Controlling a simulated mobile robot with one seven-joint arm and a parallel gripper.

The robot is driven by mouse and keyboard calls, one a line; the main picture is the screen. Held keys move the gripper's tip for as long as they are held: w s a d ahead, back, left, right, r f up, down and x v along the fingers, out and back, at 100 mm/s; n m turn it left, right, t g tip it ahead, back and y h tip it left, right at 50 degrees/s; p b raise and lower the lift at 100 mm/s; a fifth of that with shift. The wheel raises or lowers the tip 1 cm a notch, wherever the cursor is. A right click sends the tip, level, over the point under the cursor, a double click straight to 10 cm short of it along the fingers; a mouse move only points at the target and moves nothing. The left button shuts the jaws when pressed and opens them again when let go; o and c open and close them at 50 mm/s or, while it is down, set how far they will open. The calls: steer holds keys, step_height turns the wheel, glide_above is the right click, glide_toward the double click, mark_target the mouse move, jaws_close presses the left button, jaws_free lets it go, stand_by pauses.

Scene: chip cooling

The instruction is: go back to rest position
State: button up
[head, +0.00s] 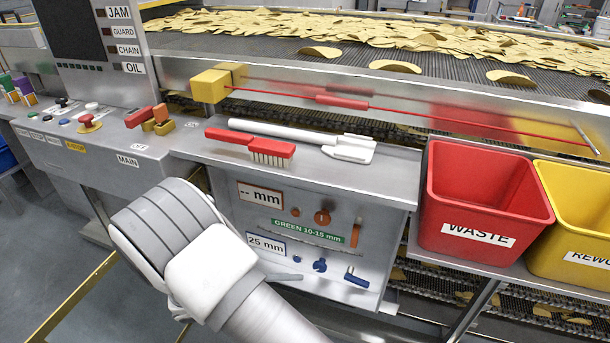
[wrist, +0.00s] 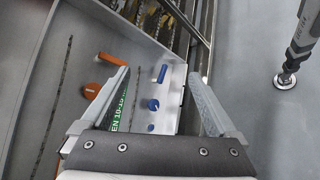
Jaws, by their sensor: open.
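My gripper (wrist: 159,75) is open in the wrist view, its two fingers spread wide with nothing held between them. Beyond the fingers is the grey control panel (head: 335,215) with a green "10-15 mm" label, which the left finger partly covers in the wrist view. A blue knob (wrist: 153,104) and a blue lever (wrist: 162,73) show in the gap between the fingers. An orange knob (wrist: 91,90) and an orange handle (wrist: 112,58) lie to the left. In the head view my white arm stands in front of the panel's left side, and my gripper cannot be made out.
A red brush (head: 250,146) and a white scraper (head: 300,138) lie on the shelf above the panel. A red waste bin (head: 483,200) and a yellow rework bin (head: 580,220) stand at right. The conveyor (head: 440,72) carries chips behind. Open floor shows at lower left.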

steer(key=s+d+r+m+g+y+p, duration=0.1)
steer(key=d+r+m+g+y+p, duration=0.3)
steer(key=r, duration=0.8)
steer(key=s+d+r+m+g+y+b, duration=0.1)
steer(key=d+r+m+y, duration=0.15)
steer(key=d+r, duration=0.65)
steer(key=s+d+r+m+t+y+p, duration=0.2)
steer(key=s+r, duration=0.3)
steer(key=r, duration=0.4)
steer(key=s+d+r+m+t+y+p, duration=0.2)
steer(key=s+r, duration=0.4)
steer(key=r, duration=0.3)
steer(key=shift+s+d+r+m+t+y, duration=0.2)
steer(key=shift+m+t+y, duration=0.3)
steer(key=shift+t, duration=0.4)
steer(key=shift+a, duration=0.1)
